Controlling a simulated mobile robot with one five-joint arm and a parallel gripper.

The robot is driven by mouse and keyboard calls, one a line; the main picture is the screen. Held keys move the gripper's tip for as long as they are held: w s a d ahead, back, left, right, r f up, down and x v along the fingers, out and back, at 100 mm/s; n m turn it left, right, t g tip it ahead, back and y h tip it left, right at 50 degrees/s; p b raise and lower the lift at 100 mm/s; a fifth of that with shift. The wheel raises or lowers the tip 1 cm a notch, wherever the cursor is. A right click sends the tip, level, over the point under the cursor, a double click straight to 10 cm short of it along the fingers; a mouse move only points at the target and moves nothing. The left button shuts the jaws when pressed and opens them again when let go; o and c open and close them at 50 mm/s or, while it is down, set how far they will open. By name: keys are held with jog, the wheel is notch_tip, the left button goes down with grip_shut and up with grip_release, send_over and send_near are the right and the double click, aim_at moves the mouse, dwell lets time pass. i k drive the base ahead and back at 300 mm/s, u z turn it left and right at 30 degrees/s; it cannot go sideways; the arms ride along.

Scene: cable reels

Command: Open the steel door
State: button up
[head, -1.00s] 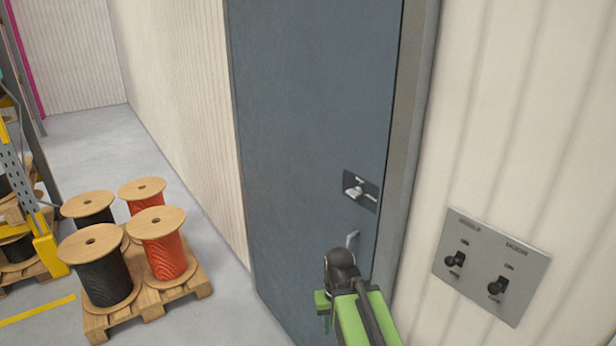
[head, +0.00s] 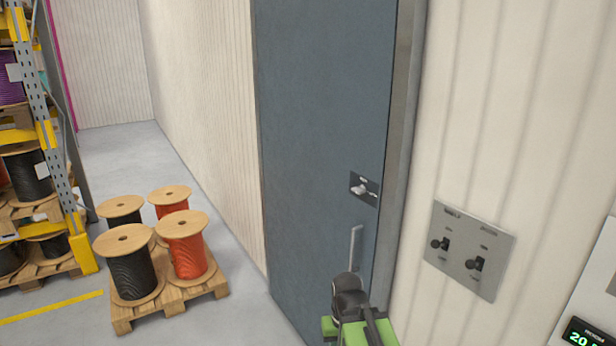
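The blue-grey steel door (head: 320,130) stands shut in its grey frame in the middle of the head view. A small latch plate (head: 364,188) with a silver knob is near its right edge. Below it is a vertical silver pull handle (head: 355,248). My green and black arm rises from the bottom edge, just below the handle in the picture. My gripper's fingertips are hidden or out of frame, so I cannot tell whether it is open or touches anything.
A switch panel (head: 469,250) with two black knobs is on the ribbed wall right of the door. A box with a green display (head: 585,336) is at the lower right. A pallet (head: 170,303) of cable reels stands left, near a loaded rack (head: 45,110). Grey floor lies between.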

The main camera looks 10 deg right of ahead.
aim_at(325, 67)
jog(key=u, duration=0.2)
jog(key=i, duration=0.9)
jog(key=u, duration=1.95)
jog(key=k, duration=0.55)
jog(key=u, duration=0.2)
jog(key=i, duration=0.5)
jog(key=u, duration=0.05)
